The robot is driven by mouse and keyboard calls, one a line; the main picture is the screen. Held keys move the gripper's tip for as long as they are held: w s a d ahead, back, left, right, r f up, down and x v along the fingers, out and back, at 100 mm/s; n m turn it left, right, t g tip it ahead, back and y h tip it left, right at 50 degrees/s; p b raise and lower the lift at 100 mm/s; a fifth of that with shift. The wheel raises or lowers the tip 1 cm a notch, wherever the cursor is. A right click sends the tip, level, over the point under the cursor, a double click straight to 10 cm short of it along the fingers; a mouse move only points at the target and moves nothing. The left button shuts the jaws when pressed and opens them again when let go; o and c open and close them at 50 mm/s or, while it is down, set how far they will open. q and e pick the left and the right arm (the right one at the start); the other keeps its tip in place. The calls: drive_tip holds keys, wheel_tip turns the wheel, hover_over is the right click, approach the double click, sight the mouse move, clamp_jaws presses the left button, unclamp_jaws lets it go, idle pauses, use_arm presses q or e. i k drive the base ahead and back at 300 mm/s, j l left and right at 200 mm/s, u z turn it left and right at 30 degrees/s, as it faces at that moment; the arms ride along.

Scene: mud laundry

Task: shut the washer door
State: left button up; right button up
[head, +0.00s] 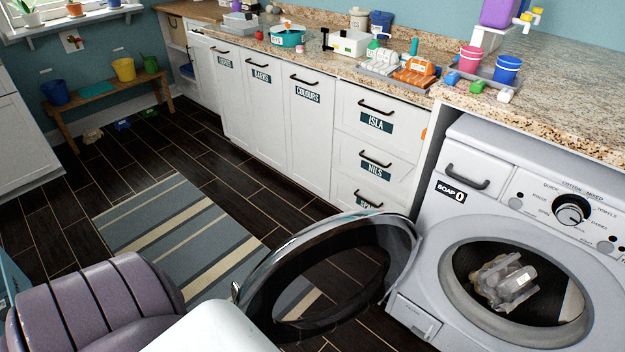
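The washer (465,215) is white and stands at the right under the granite counter. A small latch piece shows on the door's free left edge. The drum opening (462,265) is uncovered, and a pale grey, lumpy item (503,283) lies inside; I cannot tell what it is. Neither of my grippers is in view.
A striped rug (180,235) lies on the dark floor left of the door. White cabinets (310,130) line the wall behind it. The counter (560,90) above the washer holds pink and blue buckets (507,69) and small items. A wooden bench (105,98) stands far left.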

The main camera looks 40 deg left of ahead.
sight(257, 295)
drive_tip(key=j+z, duration=0.2)
drive_tip(key=j, duration=0.2)
drive_tip(key=j+z, duration=0.2)
drive_tip(key=j, duration=0.2)
drive_tip(key=k+j+z, duration=0.2)
drive_tip(key=j, duration=0.2)
drive_tip(key=j+z, duration=0.2)
drive_tip(key=j, duration=0.25)
drive_tip(key=k+j+z, duration=0.2)
drive_tip(key=j, duration=0.15)
drive_tip(key=j+z, duration=0.2)
drive_tip(key=j, duration=0.2)
drive_tip(key=j+z, duration=0.1)
drive_tip(key=j, duration=0.35)
drive_tip(key=k+j+z, duration=0.1)
drive_tip(key=j, duration=0.35)
drive_tip(key=k+j+z, duration=0.1)
drive_tip(key=j, duration=0.35)
